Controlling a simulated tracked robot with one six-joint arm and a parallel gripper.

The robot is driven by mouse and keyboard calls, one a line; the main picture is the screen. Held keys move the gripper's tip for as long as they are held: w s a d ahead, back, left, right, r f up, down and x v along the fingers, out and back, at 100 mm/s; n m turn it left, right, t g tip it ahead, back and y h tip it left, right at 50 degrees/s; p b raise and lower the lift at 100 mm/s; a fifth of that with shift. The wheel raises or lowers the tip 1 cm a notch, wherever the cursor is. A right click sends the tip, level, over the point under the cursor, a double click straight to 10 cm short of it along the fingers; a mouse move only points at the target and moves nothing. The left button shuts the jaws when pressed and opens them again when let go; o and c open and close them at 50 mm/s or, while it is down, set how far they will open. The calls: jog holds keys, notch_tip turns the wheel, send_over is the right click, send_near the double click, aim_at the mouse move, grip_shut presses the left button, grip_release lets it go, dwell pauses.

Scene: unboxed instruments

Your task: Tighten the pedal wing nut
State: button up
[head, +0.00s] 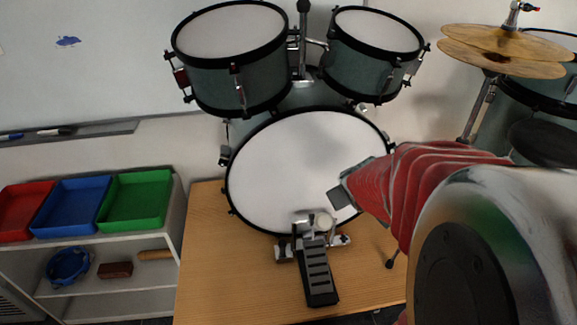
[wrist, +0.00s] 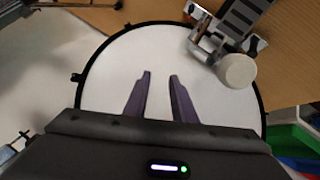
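The bass drum pedal (head: 317,272) stands on the wooden platform in front of the white bass drum head (head: 290,160). Its round beater (head: 323,221) is close to the lower part of the drum head. The wrist view shows the pedal upside down at the upper right, with the beater (wrist: 236,71) and metal clamp parts (wrist: 215,40). The wing nut cannot be told apart for sure. My gripper (wrist: 160,78) is open and empty, its two fingers apart over the drum head. In the head view my gripper (head: 342,196) is up and right of the pedal.
Toms (head: 235,80) and cymbals (head: 500,48) stand above and to the right. A shelf with red, blue (head: 70,205) and green trays (head: 137,200) is at the left. The wooden platform (head: 225,270) is clear left of the pedal.

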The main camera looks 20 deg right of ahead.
jog(key=n, duration=0.1)
send_over(347, 239)
jog(key=s+d, duration=0.1)
jog(key=s, duration=0.3)
notch_tip(347, 239, down, 7)
jog(key=s+d+f+t+y, duration=0.2)
jog(key=d+f, duration=0.1)
jog(key=f, duration=0.4)
jog(key=s+a+f+t+y, duration=0.3)
jog(key=s+f+t, duration=0.1)
jog(key=s+f, duration=0.4)
jog(key=shift+s+f+y, duration=0.25)
jog(key=shift+f+y, duration=0.15)
jog(key=shift+f, duration=0.1)
jog(key=shift+w+a, duration=0.1)
jog(key=x, duration=1.3)
jog(key=shift+w, duration=0.35)
jog(key=shift+c, duration=0.7)
